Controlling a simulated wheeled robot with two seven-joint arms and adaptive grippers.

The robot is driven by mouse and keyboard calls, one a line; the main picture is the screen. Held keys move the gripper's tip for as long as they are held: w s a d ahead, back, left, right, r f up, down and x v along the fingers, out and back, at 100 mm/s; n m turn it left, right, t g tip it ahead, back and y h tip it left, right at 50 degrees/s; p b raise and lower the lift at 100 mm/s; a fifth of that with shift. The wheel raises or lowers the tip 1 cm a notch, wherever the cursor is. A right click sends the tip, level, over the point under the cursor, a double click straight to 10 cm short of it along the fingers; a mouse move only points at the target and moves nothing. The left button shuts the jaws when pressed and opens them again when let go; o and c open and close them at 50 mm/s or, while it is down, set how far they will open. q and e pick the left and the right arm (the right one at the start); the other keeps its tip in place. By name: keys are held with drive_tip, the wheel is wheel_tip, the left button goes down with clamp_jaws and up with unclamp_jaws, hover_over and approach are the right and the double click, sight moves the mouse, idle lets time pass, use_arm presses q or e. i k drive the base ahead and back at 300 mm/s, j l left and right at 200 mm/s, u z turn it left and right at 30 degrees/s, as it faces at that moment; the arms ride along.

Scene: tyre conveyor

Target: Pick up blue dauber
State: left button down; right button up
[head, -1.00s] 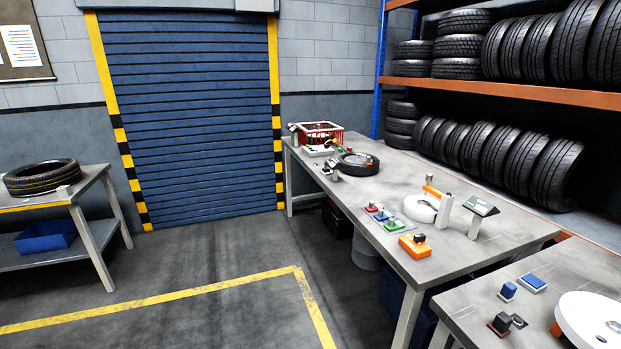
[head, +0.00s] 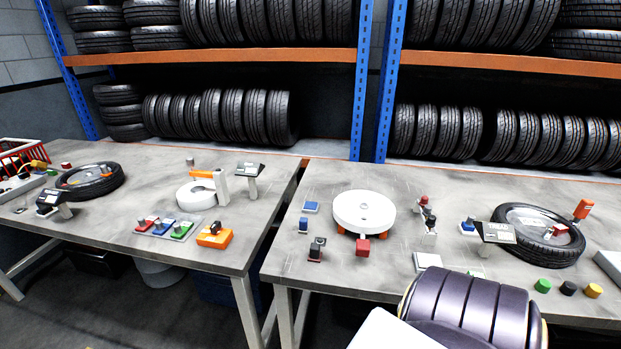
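Several small blue things are in the head view, and I cannot tell for sure which is the dauber. A small upright blue block (head: 303,225) stands near the left edge of the right table, in front of a flat blue pad (head: 311,207). Another small blue piece (head: 468,223) stands beside a display on the right table. A blue piece with a knob (head: 162,226) sits between a red one (head: 146,222) and a green one (head: 181,230) on the left table. Neither of my grippers is in view.
A white turntable (head: 363,212) stands on the right table (head: 335,260). A tyre (head: 540,236) lies right of it, with coloured caps in front. The left table (head: 130,195) holds another tyre (head: 90,181). Tyre racks (head: 240,57) line the back. A gap separates the tables.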

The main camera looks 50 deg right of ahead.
sight(304, 228)
drive_tip(key=i+j+z, duration=0.25)
drive_tip(key=z, duration=0.15)
drive_tip(key=i+j+z, duration=0.15)
drive_tip(key=j+z, duration=0.25)
drive_tip(key=i+j+z, duration=0.15)
drive_tip(key=j+z, duration=0.25)
drive_tip(key=i+j+z, duration=0.1)
drive_tip(key=j+z, duration=0.25)
